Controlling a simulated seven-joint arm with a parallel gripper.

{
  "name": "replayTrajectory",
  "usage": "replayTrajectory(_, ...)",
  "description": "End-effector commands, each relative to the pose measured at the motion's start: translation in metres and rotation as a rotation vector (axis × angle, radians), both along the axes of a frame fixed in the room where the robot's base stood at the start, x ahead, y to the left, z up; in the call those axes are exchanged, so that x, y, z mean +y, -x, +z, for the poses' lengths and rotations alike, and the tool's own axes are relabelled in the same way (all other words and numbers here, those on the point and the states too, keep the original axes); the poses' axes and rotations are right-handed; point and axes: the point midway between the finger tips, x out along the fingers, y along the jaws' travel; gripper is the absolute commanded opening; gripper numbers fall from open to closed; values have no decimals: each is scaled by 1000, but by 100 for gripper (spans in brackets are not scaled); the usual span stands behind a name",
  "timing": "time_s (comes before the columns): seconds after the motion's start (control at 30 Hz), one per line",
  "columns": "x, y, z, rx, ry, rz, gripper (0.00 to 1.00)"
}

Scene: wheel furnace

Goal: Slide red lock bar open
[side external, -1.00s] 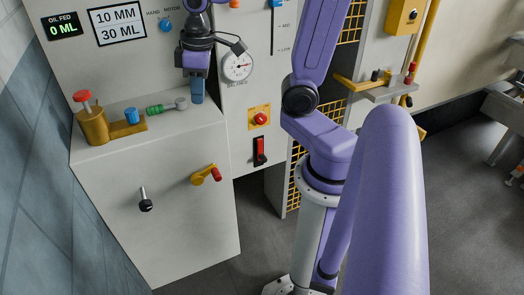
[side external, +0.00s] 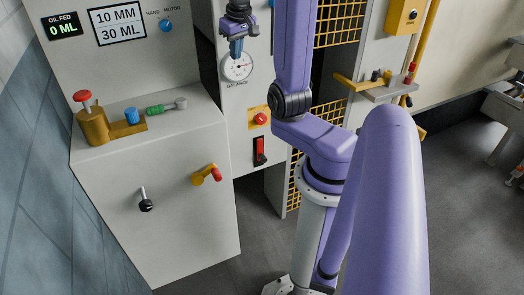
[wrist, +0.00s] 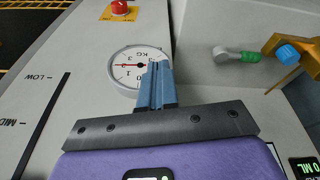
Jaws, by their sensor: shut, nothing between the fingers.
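No part is marked as the lock bar, and I cannot tell which red part it is. A red bar (side external: 260,147) sits upright in a black slot low on the grey machine panel. A yellow lever with a red end (side external: 215,174) is on the front of the grey cabinet. My gripper (side external: 236,54) is shut and empty, with its blue fingers in front of the panel, above the red bar and apart from it.
The balance dial (side external: 237,67) and a red button on a yellow plate (side external: 260,118) are above the slot. A yellow pump (side external: 95,124) and green-handled tool (side external: 163,107) are on the cabinet top. Yellow mesh (side external: 328,118) stands behind my arm.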

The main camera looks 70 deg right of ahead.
Motion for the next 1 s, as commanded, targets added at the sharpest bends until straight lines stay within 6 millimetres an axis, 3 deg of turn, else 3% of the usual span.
replayTrajectory(0.2, -39, 31, -1, -10, 19, -149, 0)
replayTrajectory(0.47, -69, 66, -2, -14, 37, -282, 0)
replayTrajectory(0.7, -68, 65, -62, -10, 30, -279, 0)
replayTrajectory(1.0, -67, 65, -124, -10, 32, -278, 0)
